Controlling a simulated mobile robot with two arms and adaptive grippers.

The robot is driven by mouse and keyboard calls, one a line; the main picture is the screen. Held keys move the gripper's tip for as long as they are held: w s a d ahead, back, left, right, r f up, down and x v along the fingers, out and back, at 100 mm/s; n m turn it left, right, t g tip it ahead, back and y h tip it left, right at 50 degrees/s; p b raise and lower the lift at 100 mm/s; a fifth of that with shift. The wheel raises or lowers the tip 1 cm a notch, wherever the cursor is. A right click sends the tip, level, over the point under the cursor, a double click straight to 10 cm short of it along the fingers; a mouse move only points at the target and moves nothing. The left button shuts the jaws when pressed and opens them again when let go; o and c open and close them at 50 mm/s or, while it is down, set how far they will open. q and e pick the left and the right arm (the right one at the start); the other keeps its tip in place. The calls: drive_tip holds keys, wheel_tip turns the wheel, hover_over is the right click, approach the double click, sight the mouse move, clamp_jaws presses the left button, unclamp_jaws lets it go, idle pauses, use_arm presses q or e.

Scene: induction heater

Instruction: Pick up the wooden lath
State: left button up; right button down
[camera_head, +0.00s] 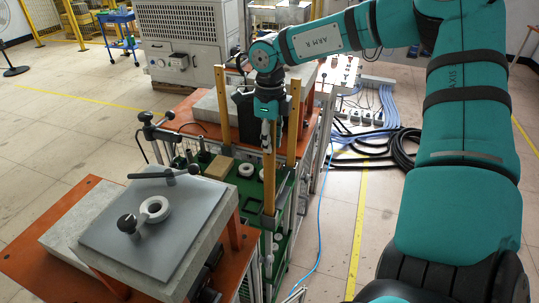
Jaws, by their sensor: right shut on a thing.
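My right gripper (267,138) points down over the middle of the workstation. It is shut on an upright wooden lath (269,185), whose lower part shows below the fingers. The fingers are small and partly merge with the lath. The lath's lower end is near the front edge of the green work surface (245,187); I cannot tell whether it touches anything there. Two other upright wooden laths stand on either side, one to the left (222,105) and one to the right (294,122). My left gripper is not in view.
A grey plate (110,225) with a white ring (154,208) and black-knobbed levers is at front left. Small parts and a brown block (217,167) lie near the lath. Cables (400,148) lie on the floor at right. A large grey cabinet (185,35) stands behind.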

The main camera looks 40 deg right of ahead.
wheel_tip(320, 180, up, 10)
drive_tip(key=p, duration=0.4)
drive_tip(key=shift+r+p, duration=0.1)
drive_tip(key=shift+p, duration=0.25)
wheel_tip(320, 180, up, 7)
drive_tip(key=p, duration=0.4)
drive_tip(key=shift+r, duration=0.2)
drive_tip(key=shift+f, duration=0.1)
